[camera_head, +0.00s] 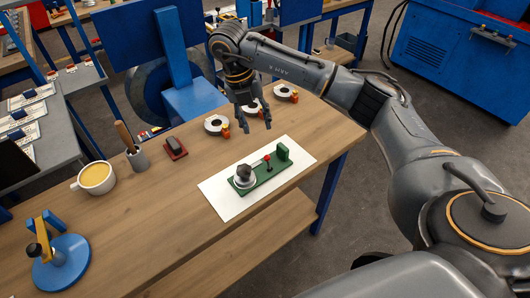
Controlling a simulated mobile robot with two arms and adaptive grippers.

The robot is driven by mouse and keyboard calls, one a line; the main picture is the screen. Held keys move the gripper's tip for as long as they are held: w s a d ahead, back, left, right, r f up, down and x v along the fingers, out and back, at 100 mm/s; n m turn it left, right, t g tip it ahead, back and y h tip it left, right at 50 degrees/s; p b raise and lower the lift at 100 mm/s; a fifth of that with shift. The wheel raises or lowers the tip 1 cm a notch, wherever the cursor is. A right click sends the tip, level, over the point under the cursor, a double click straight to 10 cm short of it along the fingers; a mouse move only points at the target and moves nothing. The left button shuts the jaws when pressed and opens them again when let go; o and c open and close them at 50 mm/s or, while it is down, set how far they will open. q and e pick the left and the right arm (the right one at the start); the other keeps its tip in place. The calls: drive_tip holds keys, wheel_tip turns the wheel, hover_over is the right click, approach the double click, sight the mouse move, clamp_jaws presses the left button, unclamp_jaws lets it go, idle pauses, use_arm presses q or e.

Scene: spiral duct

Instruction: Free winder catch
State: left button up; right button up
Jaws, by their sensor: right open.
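The winder (262,180) has a green base, a silver round drum at its left end, a small red-knobbed lever (267,160) near the middle and a green upright block at its right end. It sits on a white sheet (224,205) on the wooden bench (160,215). The catch is too small to tell apart from the lever. My right gripper (257,122) points down, open and empty, behind the winder and apart from it. My left gripper is not in the view.
Several white rings with orange parts (216,124) lie close to my right gripper. A cup (95,178), a grey holder with a wooden handle (137,158), a red-and-black block (175,149) and a blue round stand (61,263) are on the left. The bench front is clear.

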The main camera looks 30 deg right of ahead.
sight(266, 156)
drive_tip(key=p+x, duration=0.2)
drive_tip(key=x, duration=0.9)
drive_tip(key=shift+a+f+p, duration=0.1)
drive_tip(key=shift+f+p, duration=0.05)
drive_tip(key=shift+p, duration=0.25)
drive_tip(key=shift+f, duration=0.75)
drive_tip(key=shift+s, duration=0.1)
clamp_jaws()
